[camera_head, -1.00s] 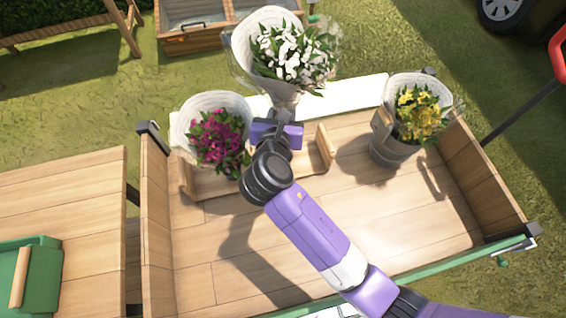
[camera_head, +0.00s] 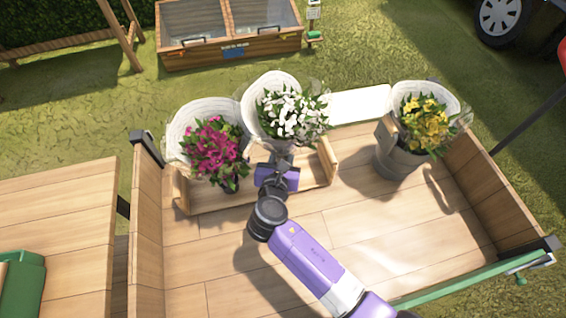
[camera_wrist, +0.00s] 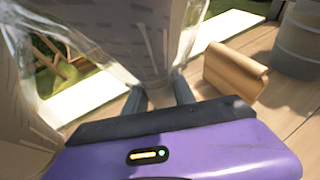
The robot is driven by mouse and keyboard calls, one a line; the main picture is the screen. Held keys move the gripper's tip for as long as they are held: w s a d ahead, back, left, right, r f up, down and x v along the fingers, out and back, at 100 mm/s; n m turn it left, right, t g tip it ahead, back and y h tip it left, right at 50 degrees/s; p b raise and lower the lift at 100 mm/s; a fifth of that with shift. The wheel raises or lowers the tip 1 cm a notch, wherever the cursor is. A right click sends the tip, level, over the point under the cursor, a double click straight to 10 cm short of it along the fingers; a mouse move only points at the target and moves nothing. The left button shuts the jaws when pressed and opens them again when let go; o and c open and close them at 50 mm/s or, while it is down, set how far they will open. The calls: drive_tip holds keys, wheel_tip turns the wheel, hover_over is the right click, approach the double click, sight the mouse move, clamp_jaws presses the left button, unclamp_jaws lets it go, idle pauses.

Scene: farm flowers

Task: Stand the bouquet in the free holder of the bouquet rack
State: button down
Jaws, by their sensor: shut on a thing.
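The bouquet of white flowers (camera_head: 290,113) in pale wrapping is upright at the rack, just right of the magenta bouquet. My gripper (camera_head: 283,160) is shut on its lower wrapping; in the wrist view the two fingers (camera_wrist: 160,98) close around the narrow base of the wrap (camera_wrist: 135,40). The wooden bouquet rack (camera_head: 262,200) stands on the cart bed, its right end board (camera_head: 327,160) just right of my gripper. The magenta bouquet (camera_head: 213,150) stands at the rack's left side. The white bouquet's foot and the holder under it are hidden, so I cannot tell whether it is seated.
A grey bucket (camera_head: 398,163) with yellow flowers (camera_head: 424,120) stands at the right of the cart bed. Wooden side walls (camera_head: 148,220) bound the bed. The bed's front middle (camera_head: 370,230) is clear. A white panel (camera_head: 358,104) lies behind the rack.

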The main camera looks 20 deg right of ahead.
drive_tip(key=shift+f+b, duration=0.65)
drive_tip(key=shift+f, duration=1.3)
drive_tip(key=shift+f, duration=0.15)
drive_tip(key=c, duration=1)
unclamp_jaws()
drive_tip(key=shift+c, duration=0.2)
drive_tip(key=shift+s+a+r+p, duration=0.15)
drive_tip(key=shift+r+p, duration=0.15)
drive_tip(key=p+v, duration=0.8)
drive_tip(key=v, duration=0.3)
drive_tip(key=shift+s, duration=0.25)
drive_tip(key=shift+a, duration=0.1)
